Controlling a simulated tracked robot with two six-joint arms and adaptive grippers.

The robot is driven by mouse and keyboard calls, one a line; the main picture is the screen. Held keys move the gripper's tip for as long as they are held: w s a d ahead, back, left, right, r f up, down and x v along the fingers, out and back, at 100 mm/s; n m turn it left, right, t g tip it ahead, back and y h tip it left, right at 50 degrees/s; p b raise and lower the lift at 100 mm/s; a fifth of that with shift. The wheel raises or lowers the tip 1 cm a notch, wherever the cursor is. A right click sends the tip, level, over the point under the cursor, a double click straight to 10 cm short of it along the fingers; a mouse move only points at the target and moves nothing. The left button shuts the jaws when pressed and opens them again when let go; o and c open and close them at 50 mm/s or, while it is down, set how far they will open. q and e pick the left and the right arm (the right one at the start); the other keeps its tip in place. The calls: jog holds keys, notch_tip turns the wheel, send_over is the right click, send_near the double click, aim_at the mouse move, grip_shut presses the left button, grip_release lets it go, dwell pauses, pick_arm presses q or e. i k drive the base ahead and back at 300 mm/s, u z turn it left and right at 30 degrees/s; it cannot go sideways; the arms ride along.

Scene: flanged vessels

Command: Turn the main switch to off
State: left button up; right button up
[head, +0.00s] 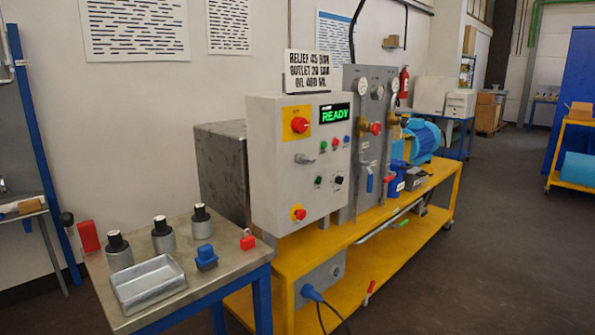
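A grey control cabinet (265,175) stands on a yellow bench, its front facing right of me. A red rotary knob on a yellow plate (299,125), which looks like the main switch, sits at the upper left of its front; its exact angle is too small to read. A display (335,113) beside it is lit green and reads READY. Neither of my grippers is in view.
A side table (200,307) at the front left holds an empty metal tray (148,284), several black-topped cylinders, a blue block (206,257) and a red piece (248,239). A gauge panel (366,140) and blue motor (422,139) stand behind the cabinet.

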aim_at(300, 125)
jog(key=z, duration=0.05)
jog(key=i, duration=1.5)
jog(key=u, duration=0.05)
